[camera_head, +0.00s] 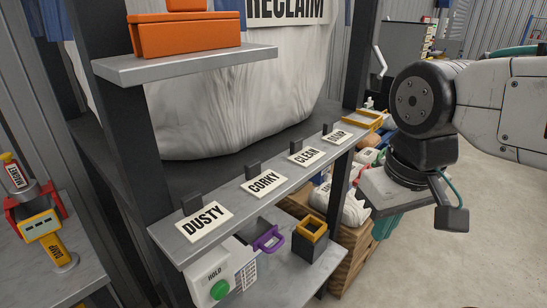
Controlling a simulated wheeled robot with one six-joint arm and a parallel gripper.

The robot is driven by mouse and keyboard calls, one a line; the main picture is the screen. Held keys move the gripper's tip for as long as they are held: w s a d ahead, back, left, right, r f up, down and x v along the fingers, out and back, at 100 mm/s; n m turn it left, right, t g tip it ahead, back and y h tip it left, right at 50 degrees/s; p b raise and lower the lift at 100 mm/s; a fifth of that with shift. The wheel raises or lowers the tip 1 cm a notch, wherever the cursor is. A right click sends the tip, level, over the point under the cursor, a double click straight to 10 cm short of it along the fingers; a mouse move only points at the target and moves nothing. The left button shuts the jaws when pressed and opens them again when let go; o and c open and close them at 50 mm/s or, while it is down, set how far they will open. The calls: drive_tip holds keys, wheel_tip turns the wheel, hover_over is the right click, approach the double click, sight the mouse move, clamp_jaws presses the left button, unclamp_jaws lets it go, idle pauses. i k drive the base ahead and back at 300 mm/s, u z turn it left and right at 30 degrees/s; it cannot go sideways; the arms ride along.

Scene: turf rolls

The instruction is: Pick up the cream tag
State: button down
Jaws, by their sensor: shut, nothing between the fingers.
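Several cream label plates lie along the front of the grey shelf (167,228): DUSTY (205,221), CORKY (264,183), CLEAN (306,154) and DAMP (337,136). Each has a small dark block behind it. I cannot tell which of these, if any, is the cream tag. My gripper (385,228) hangs at the right, beyond the shelf's right end and apart from the plates. It points down, shut and empty. Its fingertips are small and partly hidden by its grey body.
An orange box (186,35) sits on the upper shelf (180,65). Sacks (345,205) stand behind my gripper. Open floor (480,260) lies right.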

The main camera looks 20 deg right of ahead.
sight(259, 185)
drive_tip(key=i, duration=0.45)
drive_tip(key=k, duration=0.5)
drive_tip(key=z, duration=2.25)
drive_tip(key=i, duration=2.1)
drive_tip(key=u, duration=3.75)
